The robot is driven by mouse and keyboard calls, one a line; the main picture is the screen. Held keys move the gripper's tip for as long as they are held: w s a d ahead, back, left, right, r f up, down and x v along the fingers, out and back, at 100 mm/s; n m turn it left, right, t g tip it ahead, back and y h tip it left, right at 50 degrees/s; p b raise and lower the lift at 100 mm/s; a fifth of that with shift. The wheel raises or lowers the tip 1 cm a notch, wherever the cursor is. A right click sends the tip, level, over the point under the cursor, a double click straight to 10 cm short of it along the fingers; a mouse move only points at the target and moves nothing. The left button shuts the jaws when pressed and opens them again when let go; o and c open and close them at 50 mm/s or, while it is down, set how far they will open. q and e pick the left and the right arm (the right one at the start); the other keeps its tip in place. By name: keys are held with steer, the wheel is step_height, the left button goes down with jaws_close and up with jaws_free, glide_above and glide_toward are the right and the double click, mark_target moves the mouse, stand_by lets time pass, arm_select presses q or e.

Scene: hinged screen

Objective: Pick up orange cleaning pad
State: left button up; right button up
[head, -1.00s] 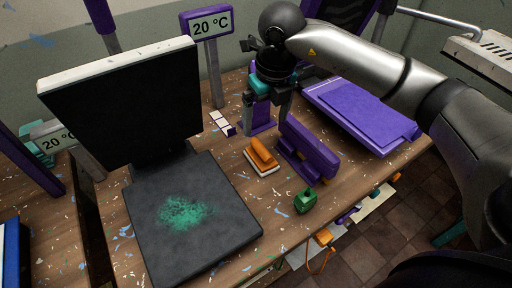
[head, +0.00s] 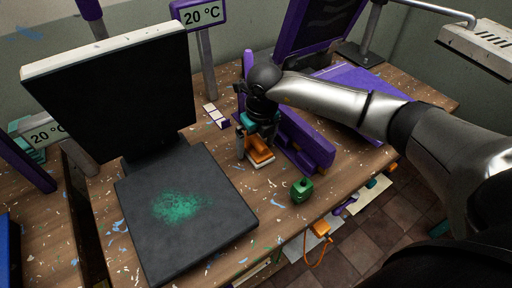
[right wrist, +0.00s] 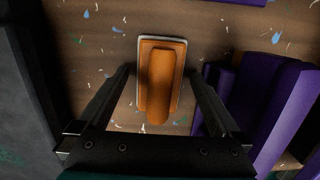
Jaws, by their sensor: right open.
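The orange cleaning pad (head: 260,156) has an orange grip on a flat base with a pale edge. It lies on the wooden table between the dark hinged screen and a purple block. My right gripper (head: 256,151) is right above it, pointing down, and partly hides it in the head view. In the right wrist view the pad (right wrist: 160,78) lies between and beyond the two fingers of the open gripper (right wrist: 160,88). No contact with the pad shows. The hinged screen's lower panel (head: 150,235) has a green smear (head: 182,205). My left gripper is not in view.
A purple block (head: 312,143) stands close to the right of the pad. A green object (head: 302,190) sits near the table's front edge. A 20 °C display (head: 203,14) and small white-and-purple pieces (head: 215,115) are behind. The screen's upright panel (head: 115,95) stands at left.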

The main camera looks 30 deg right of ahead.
mark_target(256, 138)
steer(key=shift+c, duration=0.2)
steer(key=c, duration=1.3)
step_height(256, 138, up, 20)
steer(key=p, duration=0.2)
steer(key=o, duration=0.9)
steer(key=shift+c, duration=0.2)
steer(key=c, duration=0.6)
